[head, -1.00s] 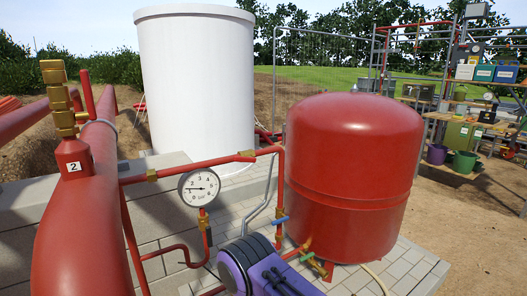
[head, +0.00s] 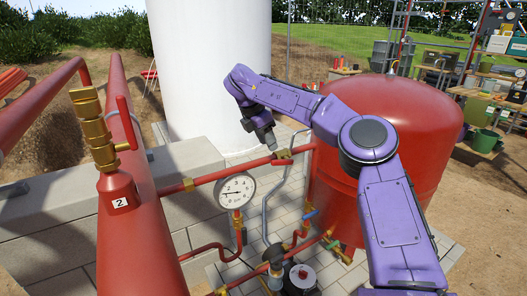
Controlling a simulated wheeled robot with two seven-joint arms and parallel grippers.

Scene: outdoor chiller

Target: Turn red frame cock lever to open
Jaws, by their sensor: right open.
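A red lever (head: 127,122) stands upright beside a brass valve (head: 94,125), on top of the thick red pipe marked 2 at the left of the head view. Other small levers sit low on the thin red pipe frame: a blue one (head: 310,215) and a green one (head: 332,244). I cannot tell for sure which one is the frame cock lever. My right gripper (head: 268,146) points down above the thin red pipe, near its brass joint, up and right of the gauge. It is open and appears empty. My left gripper is not in view.
A big red tank (head: 440,125) stands behind my right arm, and a white tank (head: 205,70) stands at the back. A low block wall (head: 190,160) runs behind the thick pipe.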

